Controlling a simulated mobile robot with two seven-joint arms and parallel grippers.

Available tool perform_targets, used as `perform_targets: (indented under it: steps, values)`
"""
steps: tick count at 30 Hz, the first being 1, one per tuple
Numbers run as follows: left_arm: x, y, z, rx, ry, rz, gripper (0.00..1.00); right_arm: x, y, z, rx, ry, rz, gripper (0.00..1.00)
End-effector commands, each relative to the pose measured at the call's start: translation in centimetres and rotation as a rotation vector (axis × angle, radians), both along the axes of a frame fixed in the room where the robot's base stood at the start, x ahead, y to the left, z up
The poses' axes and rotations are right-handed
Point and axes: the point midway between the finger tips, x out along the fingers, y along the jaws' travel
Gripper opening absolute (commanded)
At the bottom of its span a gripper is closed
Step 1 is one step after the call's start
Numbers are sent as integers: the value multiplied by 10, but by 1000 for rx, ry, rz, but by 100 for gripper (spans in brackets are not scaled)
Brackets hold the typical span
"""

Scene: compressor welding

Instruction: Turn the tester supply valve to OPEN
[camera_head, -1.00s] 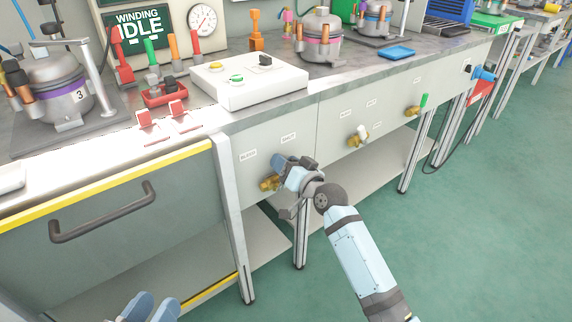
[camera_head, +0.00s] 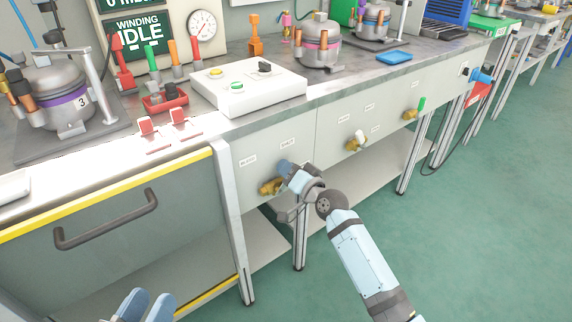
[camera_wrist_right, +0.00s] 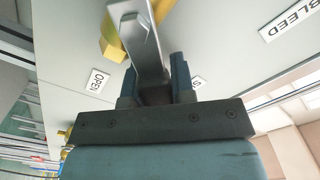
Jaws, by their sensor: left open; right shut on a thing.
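A brass valve (camera_head: 270,187) sits on the grey front panel of the bench, left of two other valves. My right gripper (camera_head: 287,168) is at this valve. In the right wrist view its fingers (camera_wrist_right: 155,88) are shut on a flat grey lever (camera_wrist_right: 138,40), with the yellow brass valve body (camera_wrist_right: 111,40) beside it. An OPEN label (camera_wrist_right: 97,80) is left of the fingers; another label, mostly hidden, is to their right. A BLEED label (camera_wrist_right: 292,21) is further right. My left gripper (camera_head: 146,306) is open and empty at the bottom edge of the head view.
A white-handled valve (camera_head: 356,142) and a green-handled valve (camera_head: 412,113) are further right on the panel. A white button box (camera_head: 248,88) stands on the bench above. A drawer with a dark handle (camera_head: 105,220) is at the left. The green floor is clear.

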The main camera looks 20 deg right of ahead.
Motion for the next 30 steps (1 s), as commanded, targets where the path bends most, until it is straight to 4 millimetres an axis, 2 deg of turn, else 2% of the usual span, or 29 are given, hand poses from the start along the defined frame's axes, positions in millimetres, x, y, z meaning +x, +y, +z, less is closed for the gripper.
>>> perform_targets:
  steps: [3, 10, 21, 30]
  values:
    - [0, 1, 12, -14, -26, 9, 43, 1, -5, -3, 99, 39, -1, 0]
    - [-1, 2, 21, -29, -55, 18, 43, 4, -12, -16, 306, 114, 0, 0]
    - [-1, 2, 21, -31, -61, 21, 43, 6, -17, -34, 591, 217, 0, 0]
    - [-1, 1, 18, -27, -49, 17, 43, 6, -17, -43, 723, 265, 0, 0]
